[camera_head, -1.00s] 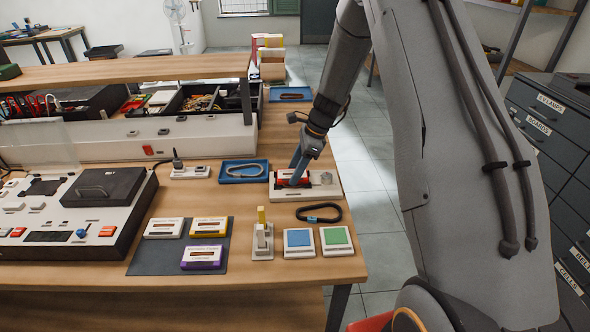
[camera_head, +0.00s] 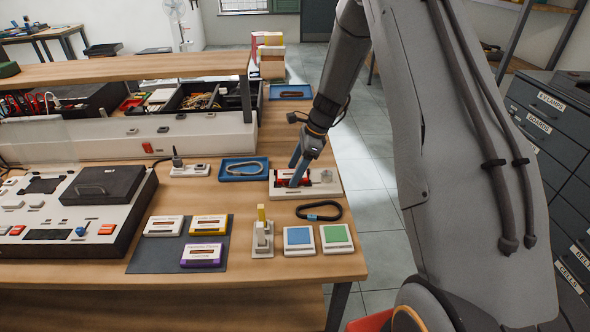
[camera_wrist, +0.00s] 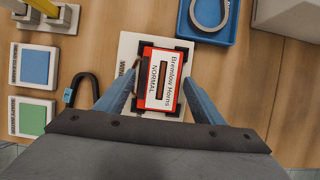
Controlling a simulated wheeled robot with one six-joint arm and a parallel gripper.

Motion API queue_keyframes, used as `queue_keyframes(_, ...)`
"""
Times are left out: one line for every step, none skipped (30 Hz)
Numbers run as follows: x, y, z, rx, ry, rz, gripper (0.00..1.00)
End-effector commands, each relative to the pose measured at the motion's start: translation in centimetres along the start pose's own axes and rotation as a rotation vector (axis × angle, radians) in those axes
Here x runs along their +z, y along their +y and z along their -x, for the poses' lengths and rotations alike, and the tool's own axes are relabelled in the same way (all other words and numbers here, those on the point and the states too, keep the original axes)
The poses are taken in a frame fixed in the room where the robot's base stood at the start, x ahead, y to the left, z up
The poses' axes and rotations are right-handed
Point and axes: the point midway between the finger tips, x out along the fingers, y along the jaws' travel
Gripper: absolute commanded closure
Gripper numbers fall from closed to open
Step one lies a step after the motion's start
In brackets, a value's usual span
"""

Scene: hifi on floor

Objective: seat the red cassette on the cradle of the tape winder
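The red cassette (camera_wrist: 160,80), with a white label reading "Bremlow Horns NORMAL", lies flat between the black corner pieces of the cradle on the white tape winder (camera_wrist: 128,45). It looks lined up with the cradle; whether it is fully down is hard to tell. The head view also shows the cassette (camera_head: 282,182) and the winder (camera_head: 328,189), partly covered by my fingers. My gripper (camera_wrist: 160,80) is open, with one blue finger on each side of the cassette. Narrow gaps seem to show between fingers and cassette.
A black loop (camera_head: 319,217) lies just in front of the winder. Blue (camera_head: 299,238) and green (camera_head: 336,236) pads stand nearer the front edge. A blue tray (camera_head: 229,172) sits to the left. White, yellow and purple (camera_head: 203,256) cassettes lie on a dark mat.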

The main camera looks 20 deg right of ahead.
Motion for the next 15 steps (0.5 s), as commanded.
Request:
queue_keyframes(0.0,0.0,0.0,0.000,0.000,0.000,0.29)
queue_keyframes(0.0,0.0,0.0,0.000,0.000,0.000,0.29)
queue_keyframes(0.0,0.0,0.0,0.000,0.000,0.000,0.29)
queue_keyframes(0.0,0.0,0.0,0.000,0.000,0.000,0.29)
queue_keyframes(0.0,0.0,0.0,0.000,0.000,0.000,0.29)
queue_keyframes(0.0,0.0,0.0,0.000,0.000,0.000,0.29)
queue_keyframes(0.0,0.0,0.0,0.000,0.000,0.000,0.29)
queue_keyframes(0.0,0.0,0.0,0.000,0.000,0.000,0.29)
queue_keyframes(0.0,0.0,0.0,0.000,0.000,0.000,0.29)
queue_keyframes(0.0,0.0,0.1,0.000,0.000,0.000,0.29)
queue_keyframes(0.0,0.0,0.2,-0.001,0.000,0.000,0.29)
queue_keyframes(0.0,-0.1,0.5,-0.001,0.000,0.001,0.29)
queue_keyframes(0.0,-0.1,0.7,-0.002,0.000,0.001,0.29)
queue_keyframes(0.0,-0.1,1.1,-0.003,0.000,0.001,0.29)
queue_keyframes(0.0,-0.2,1.6,-0.004,0.000,0.001,0.29)
